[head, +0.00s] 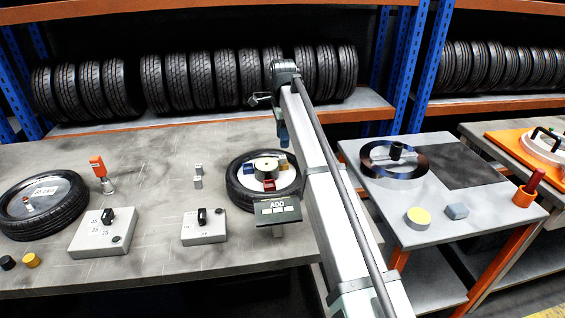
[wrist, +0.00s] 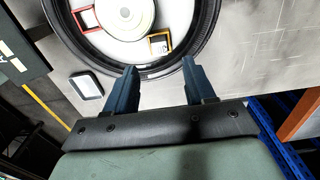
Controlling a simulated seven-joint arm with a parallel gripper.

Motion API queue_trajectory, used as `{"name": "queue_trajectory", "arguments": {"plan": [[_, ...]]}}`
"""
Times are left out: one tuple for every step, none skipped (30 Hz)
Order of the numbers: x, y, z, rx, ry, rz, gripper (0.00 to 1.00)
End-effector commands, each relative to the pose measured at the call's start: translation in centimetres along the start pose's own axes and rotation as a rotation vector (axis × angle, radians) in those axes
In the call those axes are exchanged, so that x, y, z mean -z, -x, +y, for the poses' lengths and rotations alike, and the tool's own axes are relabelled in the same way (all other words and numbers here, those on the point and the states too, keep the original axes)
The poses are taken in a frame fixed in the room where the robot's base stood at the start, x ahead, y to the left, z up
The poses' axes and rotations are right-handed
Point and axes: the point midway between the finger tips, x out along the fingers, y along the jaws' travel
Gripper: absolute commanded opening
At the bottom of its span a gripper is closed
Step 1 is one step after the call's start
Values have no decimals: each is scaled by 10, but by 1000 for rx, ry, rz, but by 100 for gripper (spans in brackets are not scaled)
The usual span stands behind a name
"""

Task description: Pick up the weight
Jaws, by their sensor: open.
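My gripper (head: 283,135) hangs over the back right of the middle tyre (head: 238,194) in the head view. In the wrist view my gripper (wrist: 160,68) is open, its two blue fingers apart with nothing between them. The tyre (wrist: 185,72) lies beyond the fingertips. Small coloured blocks sit inside it: a red one (wrist: 86,18) and an orange-yellow one (wrist: 160,43). In the head view a red block (head: 269,185) is near the hub. Two small grey blocks (head: 198,182) are on the table left of the tyre. I cannot tell which piece is the weight.
An "ADD" display (head: 278,211) stands in front of the tyre. Switch boxes (head: 204,231) and another tyre (head: 48,222) are to the left.

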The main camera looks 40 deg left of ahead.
Motion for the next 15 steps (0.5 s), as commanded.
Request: {"name": "queue_trajectory", "arguments": {"plan": [[0, -8, 1, 0, 0, 0, 54], [0, -12, 1, 0, 0, 0, 54], [0, -15, 0, 0, 0, 0, 54], [0, -17, 0, 0, 0, 0, 54], [0, -18, 0, 0, 0, 0, 54], [0, -19, 0, 0, 0, 0, 54], [0, -20, 0, 0, 0, 0, 54], [0, -21, 0, 0, 0, 0, 54], [-1, -23, 0, 0, 0, 0, 54], [-1, -26, 0, 0, 0, 0, 54], [-1, -28, 1, 0, 0, 0, 54], [-2, -32, 1, 0, 0, 0, 54], [-3, -36, 1, 0, 0, 0, 54], [-3, -40, 1, 0, 0, 0, 54], [-4, -46, 2, 0, 0, 0, 54]]}}
